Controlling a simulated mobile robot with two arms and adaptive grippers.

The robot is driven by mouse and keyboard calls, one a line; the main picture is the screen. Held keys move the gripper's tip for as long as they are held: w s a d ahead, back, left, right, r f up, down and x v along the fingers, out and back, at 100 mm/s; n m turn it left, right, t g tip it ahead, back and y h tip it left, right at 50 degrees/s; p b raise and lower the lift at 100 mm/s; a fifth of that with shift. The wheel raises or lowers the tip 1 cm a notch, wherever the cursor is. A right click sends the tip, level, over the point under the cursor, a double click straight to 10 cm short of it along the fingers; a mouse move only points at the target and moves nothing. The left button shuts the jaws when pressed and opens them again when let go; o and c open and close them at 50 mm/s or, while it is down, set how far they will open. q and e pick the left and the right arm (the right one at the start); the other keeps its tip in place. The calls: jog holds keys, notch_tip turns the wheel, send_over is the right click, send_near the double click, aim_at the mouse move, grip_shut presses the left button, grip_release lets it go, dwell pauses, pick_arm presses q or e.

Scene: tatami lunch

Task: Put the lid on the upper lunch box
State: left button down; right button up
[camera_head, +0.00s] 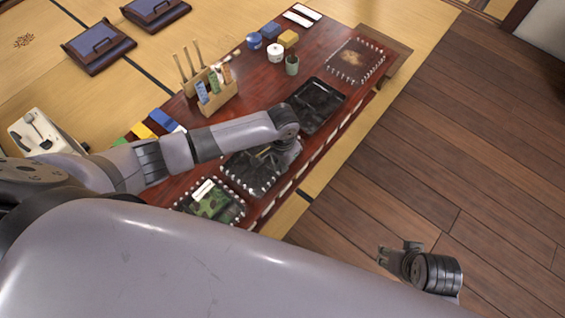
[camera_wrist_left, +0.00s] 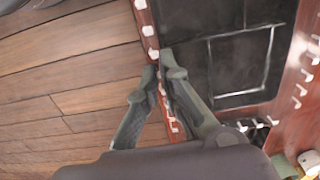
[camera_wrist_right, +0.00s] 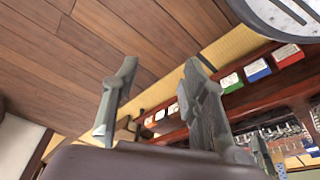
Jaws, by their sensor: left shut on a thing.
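My left gripper (camera_wrist_left: 160,68) is at the table's front edge, its fingers close together on a thin edge beside a black panel (camera_wrist_left: 240,60); what they pinch is hard to make out, most likely the lid's rim. In the head view, my left wrist hides the fingers. A flat black lid-like piece (camera_head: 318,103) lies just beyond it, and a dark lunch box (camera_head: 255,180) shows partly under it. A brown-patterned piece (camera_head: 355,60) is at the far end and a green one (camera_head: 210,202) at the near end. My right gripper (camera_head: 384,256) is open and empty over the floor; its fingers are apart in the right wrist view (camera_wrist_right: 160,90).
A wooden holder (camera_head: 218,98), a green cup (camera_head: 292,65) and small jars (camera_head: 275,52) stand on the red table behind the boxes. White pegs line the front edge. The wooden floor (camera_head: 460,150) to the right is clear.

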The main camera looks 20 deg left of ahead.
jog(key=shift+w+f, duration=0.15)
jog(key=shift+w, duration=0.1)
jog(key=shift+f, duration=0.1)
jog(key=shift+f, duration=0.3)
jog(key=shift+s+a+f, duration=0.1)
jog(key=shift+s+f, duration=0.1)
jog(key=shift+f, duration=0.15)
pick_arm(q)
jog(key=shift+f, duration=0.65)
pick_arm(e)
jog(key=shift+w+r, duration=0.1)
jog(key=shift+r, duration=0.3)
jog(key=shift+f, duration=0.2)
dwell(0.4)
